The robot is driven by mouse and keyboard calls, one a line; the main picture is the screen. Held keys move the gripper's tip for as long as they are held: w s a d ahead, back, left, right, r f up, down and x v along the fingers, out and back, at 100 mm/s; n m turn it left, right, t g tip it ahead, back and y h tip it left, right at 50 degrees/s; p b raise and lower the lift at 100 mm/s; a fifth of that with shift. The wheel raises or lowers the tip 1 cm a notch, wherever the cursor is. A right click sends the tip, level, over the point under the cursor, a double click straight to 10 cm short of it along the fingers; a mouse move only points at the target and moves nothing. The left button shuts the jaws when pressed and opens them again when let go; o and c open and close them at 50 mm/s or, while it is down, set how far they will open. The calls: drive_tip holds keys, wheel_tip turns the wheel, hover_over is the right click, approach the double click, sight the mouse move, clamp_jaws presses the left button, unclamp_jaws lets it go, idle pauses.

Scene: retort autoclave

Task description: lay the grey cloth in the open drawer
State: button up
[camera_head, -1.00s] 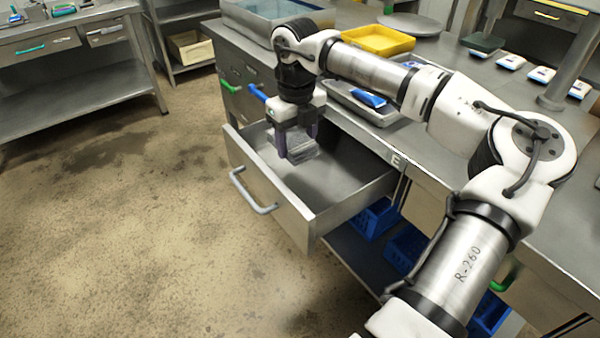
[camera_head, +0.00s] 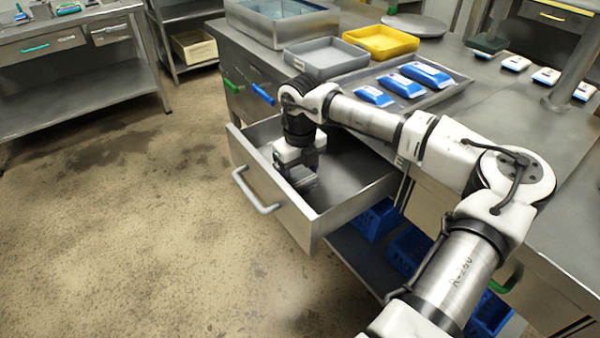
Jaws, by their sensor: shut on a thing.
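The open drawer (camera_head: 277,217) juts out from the steel bench, its front with a bar handle facing the lower left. My gripper (camera_head: 303,181) points down inside the drawer, low between its walls. It is shut on the grey cloth (camera_head: 306,184), a small folded bundle at the fingertips. The cloth is partly hidden by my gripper, and I cannot tell whether it touches the drawer floor. The drawer floor to the right of it is bare.
On the bench top are a steel tray (camera_head: 440,95) with blue-and-white packs, a grey tray (camera_head: 322,72), a yellow tray (camera_head: 380,55) and a large steel bin (camera_head: 262,30). Blue crates (camera_head: 372,222) stand on the shelf below. The floor at left is clear.

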sight(300, 175)
drive_tip(key=shift+f, duration=0.25)
drive_tip(key=o, duration=1)
drive_tip(key=shift+r, duration=0.1)
drive_tip(key=shift+o, duration=0.2)
wheel_tip(300, 175, up, 12)
drive_tip(key=shift+r, duration=0.2)
